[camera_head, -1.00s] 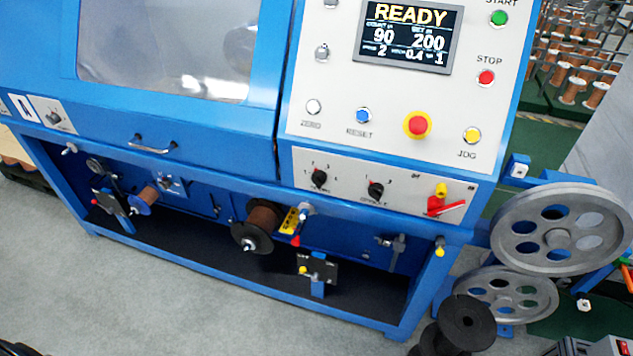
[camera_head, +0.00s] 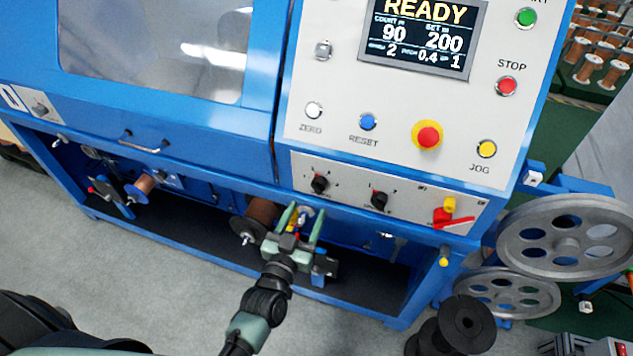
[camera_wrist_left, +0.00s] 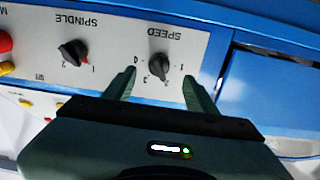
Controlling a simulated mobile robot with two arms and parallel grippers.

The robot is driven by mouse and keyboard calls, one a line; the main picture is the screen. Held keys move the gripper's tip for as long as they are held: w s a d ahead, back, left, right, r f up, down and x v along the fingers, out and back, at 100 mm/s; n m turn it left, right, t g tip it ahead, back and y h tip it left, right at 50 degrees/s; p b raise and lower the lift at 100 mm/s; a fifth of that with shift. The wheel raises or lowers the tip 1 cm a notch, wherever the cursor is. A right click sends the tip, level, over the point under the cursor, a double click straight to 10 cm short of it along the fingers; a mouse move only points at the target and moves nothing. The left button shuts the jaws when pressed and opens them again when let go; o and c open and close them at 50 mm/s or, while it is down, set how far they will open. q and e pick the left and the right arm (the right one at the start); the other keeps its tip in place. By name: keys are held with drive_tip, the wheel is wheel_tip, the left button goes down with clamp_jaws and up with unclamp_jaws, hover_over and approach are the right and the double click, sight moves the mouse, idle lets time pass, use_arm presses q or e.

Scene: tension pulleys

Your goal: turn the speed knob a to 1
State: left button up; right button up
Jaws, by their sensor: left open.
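The speed knob (camera_head: 319,184) is a black rotary knob, the left one on the white lower panel of the blue machine. In the left wrist view the speed knob (camera_wrist_left: 160,65) appears upside down, with the numbers 1 to 4 around it. Its pointer seems to be near the 2. My left gripper (camera_head: 306,209) is open and empty, below and in front of this knob. In the wrist view the fingers of my left gripper (camera_wrist_left: 160,88) lie on either side of the knob's line, apart from it. My right gripper is not in view.
The spindle knob (camera_head: 379,200) sits to the right, then a red switch handle (camera_head: 455,216). Above are the display (camera_head: 424,35), a red emergency button (camera_head: 428,135) and other buttons. A copper spool (camera_head: 258,216) is under the panel, left of the gripper.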

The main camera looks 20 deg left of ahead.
sight(316, 191)
use_arm(q)
drive_tip(key=w, duration=0.3)
drive_tip(key=w+p, duration=0.1)
drive_tip(key=w, duration=0.2)
drive_tip(key=shift+w+d+r, duration=0.15)
drive_tip(key=shift+w, duration=0.6)
clamp_jaws()
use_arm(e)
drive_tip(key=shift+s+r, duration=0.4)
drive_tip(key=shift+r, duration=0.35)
